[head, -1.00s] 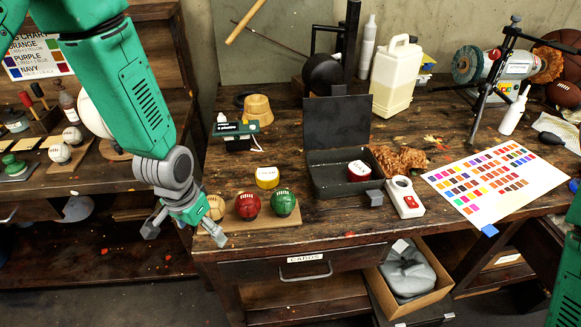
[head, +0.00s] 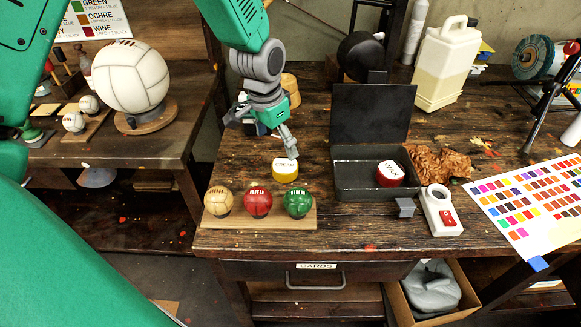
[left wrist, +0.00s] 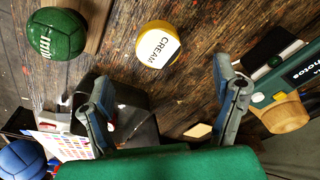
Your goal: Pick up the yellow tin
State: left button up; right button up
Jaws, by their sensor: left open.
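The yellow tin (head: 285,170), with a white lid, stands upright on the wooden bench behind the row of small balls. In the left wrist view the yellow tin (left wrist: 157,44) shows its lid, marked CREAM, beyond the fingertips and between their lines. My left gripper (head: 262,140) is above the bench, just behind and left of the tin. Its fingers are spread and empty, and one fingertip appears close to the tin's lid; I cannot tell if they touch. In the left wrist view my left gripper (left wrist: 158,85) is open with nothing between the fingers. My right gripper is not in view.
Tan (head: 219,201), red (head: 258,202) and green (head: 298,202) balls sit on a wooden board in front of the tin. An open dark metal box (head: 345,180) holding a red wax tin (head: 390,173) stands to the right.

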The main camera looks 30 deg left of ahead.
aim_at(285, 165)
pick_arm(q)
jog(key=f, duration=0.3)
jog(key=w+f, duration=0.1)
jog(key=f, duration=0.1)
jog(key=shift+d+f, duration=0.15)
jog(key=f, duration=0.3)
jog(key=w+f, duration=0.1)
jog(key=shift+d+f, duration=0.3)
jog(key=shift+r, duration=0.1)
jog(key=c, duration=1.4)
